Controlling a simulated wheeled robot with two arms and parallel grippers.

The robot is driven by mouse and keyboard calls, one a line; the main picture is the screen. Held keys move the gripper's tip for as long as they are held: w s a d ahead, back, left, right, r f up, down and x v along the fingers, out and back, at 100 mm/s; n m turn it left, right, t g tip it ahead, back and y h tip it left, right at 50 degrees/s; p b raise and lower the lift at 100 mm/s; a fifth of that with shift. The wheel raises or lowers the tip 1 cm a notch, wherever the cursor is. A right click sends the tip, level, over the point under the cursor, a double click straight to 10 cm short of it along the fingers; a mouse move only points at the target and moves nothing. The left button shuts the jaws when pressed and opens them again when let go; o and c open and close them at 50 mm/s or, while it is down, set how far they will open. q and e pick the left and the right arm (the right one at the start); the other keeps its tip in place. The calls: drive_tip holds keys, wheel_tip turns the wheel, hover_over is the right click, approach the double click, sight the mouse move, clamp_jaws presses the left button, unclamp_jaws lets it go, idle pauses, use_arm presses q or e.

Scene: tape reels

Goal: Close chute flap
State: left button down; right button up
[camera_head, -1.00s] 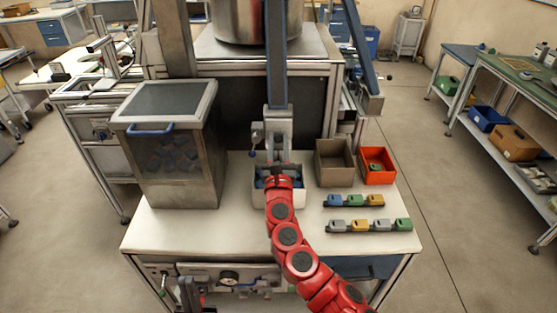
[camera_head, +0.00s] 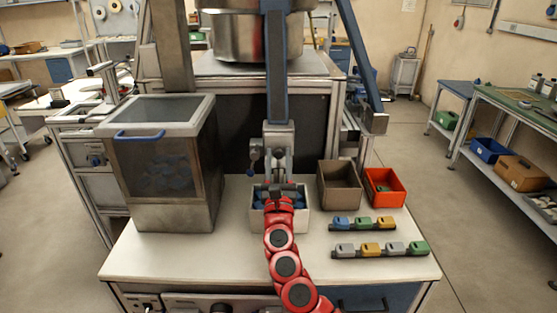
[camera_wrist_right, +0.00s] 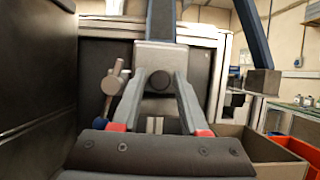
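The chute (camera_head: 277,70) is a blue upright channel ending in a grey outlet block (camera_head: 278,137) above a white bin (camera_head: 301,224) of dark blue pieces. A small lever with a blue knob (camera_head: 251,171) hangs at the outlet's left side. In the right wrist view the lever (camera_wrist_right: 112,82) and its blue knob (camera_wrist_right: 99,123) are left of my fingers. My right gripper (camera_head: 286,187) is over the bin, below the outlet. Its two fingers (camera_wrist_right: 160,82) are apart with nothing seen between them. The flap's position is unclear. My left gripper is not seen.
A clear-fronted hopper with a blue handle (camera_head: 139,135) stands left on the table (camera_head: 200,260). A brown bin (camera_head: 340,186) and an orange bin (camera_head: 385,188) stand to the right. Several coloured blocks (camera_head: 380,249) lie in two rows in front of them.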

drive_tip(key=shift+o, duration=0.9)
drive_tip(key=b+v, duration=0.1)
drive_tip(key=v, duration=1.6)
drive_tip(key=shift+s, duration=0.2)
drive_tip(key=shift+f, duration=0.1)
